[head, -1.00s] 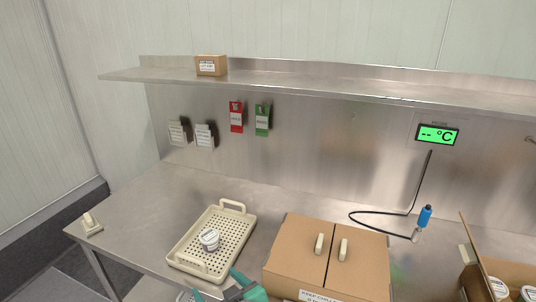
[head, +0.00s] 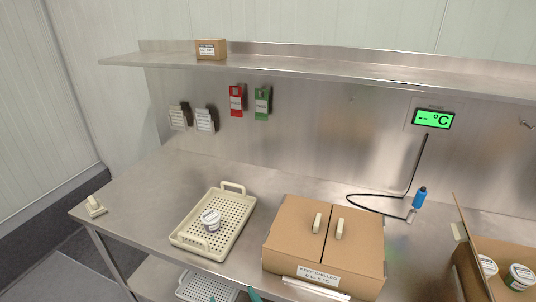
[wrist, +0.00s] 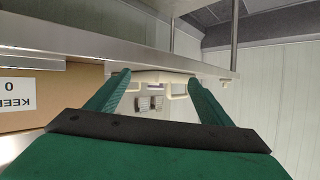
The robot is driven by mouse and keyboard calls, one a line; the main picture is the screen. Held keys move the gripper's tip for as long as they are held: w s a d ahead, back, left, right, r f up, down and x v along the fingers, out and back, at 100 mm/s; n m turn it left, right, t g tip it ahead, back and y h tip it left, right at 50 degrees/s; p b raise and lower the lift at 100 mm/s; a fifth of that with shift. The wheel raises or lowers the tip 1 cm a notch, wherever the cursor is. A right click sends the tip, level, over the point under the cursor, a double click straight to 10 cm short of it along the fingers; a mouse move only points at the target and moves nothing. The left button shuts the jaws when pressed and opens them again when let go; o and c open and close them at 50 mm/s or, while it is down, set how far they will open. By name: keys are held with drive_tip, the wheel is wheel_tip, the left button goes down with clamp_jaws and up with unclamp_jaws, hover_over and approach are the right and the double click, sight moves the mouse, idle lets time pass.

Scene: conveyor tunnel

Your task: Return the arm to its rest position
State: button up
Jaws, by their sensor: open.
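My gripper (wrist: 157,84) shows in the wrist view with its two green fingers spread apart and nothing between them. In the head view only small teal bits of it (head: 253,295) show at the bottom edge, in front of the bench; the rest of the arm is out of frame. In the wrist view, which is upside down, the bench edge and part of the cream tray (wrist: 180,78) lie beyond the fingertips. The gripper appears apart from them.
On the steel bench stand the perforated cream tray (head: 182,240) with a white tub (head: 210,219), a closed cardboard box (head: 290,235) and an open box (head: 470,265) with tubs. A blue-handled probe (head: 419,198) lies behind. A lower shelf holds another tray (head: 196,287).

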drive_tip(key=s+d+f+m+t+h, duration=0.1)
drive_tip(key=s+d+f+m+h, duration=0.2)
drive_tip(key=s, duration=0.4)
drive_tip(key=s+d+f+m+t+h, duration=0.1)
drive_tip(key=s+d+f, duration=0.35)
drive_tip(key=s, duration=0.25)
drive_tip(key=s+d+r+t+h, duration=0.1)
drive_tip(key=s+r, duration=0.1)
drive_tip(key=s, duration=1.4)
drive_tip(key=shift+s+d+r, duration=0.2)
drive_tip(key=shift+r, duration=0.1)
